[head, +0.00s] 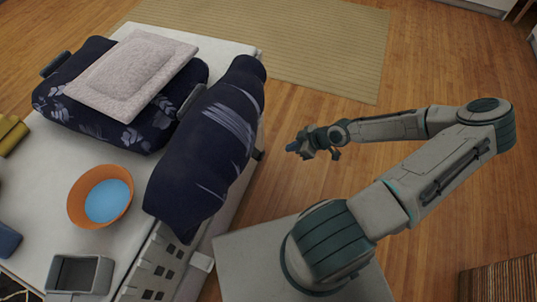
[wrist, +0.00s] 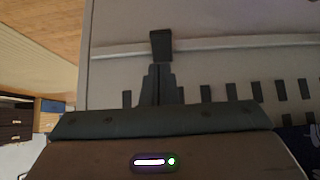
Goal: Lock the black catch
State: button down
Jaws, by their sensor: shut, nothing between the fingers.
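The black catch (wrist: 161,46) is a small dark block on a pale rail of the light-coloured side panel (wrist: 220,70). In the head view a small dark piece at the right side of the white unit, probably the same catch (head: 258,155), sticks out beside the dark blue roll. My gripper (head: 291,147) is to the right of it in the head view, with a gap between them. In the wrist view the fingers of my gripper (wrist: 158,68) are together and empty, and their tips lie just below the catch in the picture. I cannot tell whether the catch is locked.
A dark blue patterned roll (head: 210,145) lies along the unit's near edge. An orange bowl with blue inside (head: 100,196), a grey open box (head: 78,274) and a folded cushion (head: 130,70) are on top. Wooden floor (head: 285,100) around my gripper is clear.

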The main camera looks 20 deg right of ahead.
aim_at(263, 156)
jog(key=shift+b+x, duration=5.6)
jog(key=shift+x, duration=0.95)
jog(key=shift+f, duration=0.1)
